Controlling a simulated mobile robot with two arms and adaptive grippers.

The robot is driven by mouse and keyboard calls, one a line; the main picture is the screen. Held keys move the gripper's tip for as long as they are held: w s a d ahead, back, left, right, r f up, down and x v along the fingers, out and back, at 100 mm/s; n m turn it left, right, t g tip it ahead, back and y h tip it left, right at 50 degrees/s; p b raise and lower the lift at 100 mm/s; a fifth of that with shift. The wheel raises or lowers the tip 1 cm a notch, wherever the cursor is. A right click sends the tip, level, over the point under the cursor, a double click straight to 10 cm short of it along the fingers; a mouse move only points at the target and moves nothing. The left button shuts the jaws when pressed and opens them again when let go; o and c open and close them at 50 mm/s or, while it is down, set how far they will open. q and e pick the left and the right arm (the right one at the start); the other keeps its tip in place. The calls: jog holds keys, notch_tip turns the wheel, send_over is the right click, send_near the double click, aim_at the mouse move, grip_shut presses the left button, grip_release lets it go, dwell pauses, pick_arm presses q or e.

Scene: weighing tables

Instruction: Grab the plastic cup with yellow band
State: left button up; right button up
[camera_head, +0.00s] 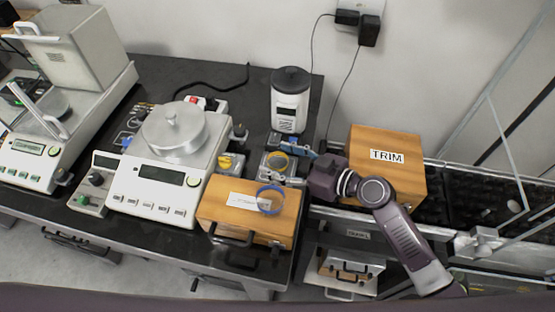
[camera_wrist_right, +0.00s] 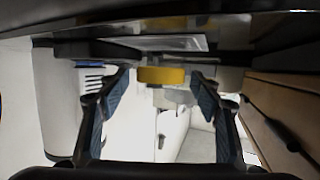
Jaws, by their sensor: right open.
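The plastic cup with a yellow band (camera_head: 278,161) stands on a small grey scale (camera_head: 268,171) near the table's right end. Its clear body is hard to make out. In the right wrist view its yellow band (camera_wrist_right: 161,75) shows ahead, between the fingertips. My right gripper (camera_head: 299,164) is open and reaches in from the right, just beside the cup. In the right wrist view the fingers (camera_wrist_right: 160,92) stand apart with blue pads, and nothing is gripped. My left gripper is not in view.
A clear cup with a blue band (camera_head: 270,190) stands on a wooden box (camera_head: 225,206) in front. A white, dark-lidded container (camera_head: 290,105) stands behind. A large balance (camera_head: 160,180) is to the left, and a wooden TRIM box (camera_head: 400,145) lies right, behind my arm.

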jog(key=shift+w+a+f, duration=0.1)
jog(key=shift+w+a, duration=0.05)
jog(key=shift+a, duration=0.15)
jog(key=shift+c, duration=0.5)
jog(key=c, duration=0.9)
jog(key=shift+c, duration=0.2)
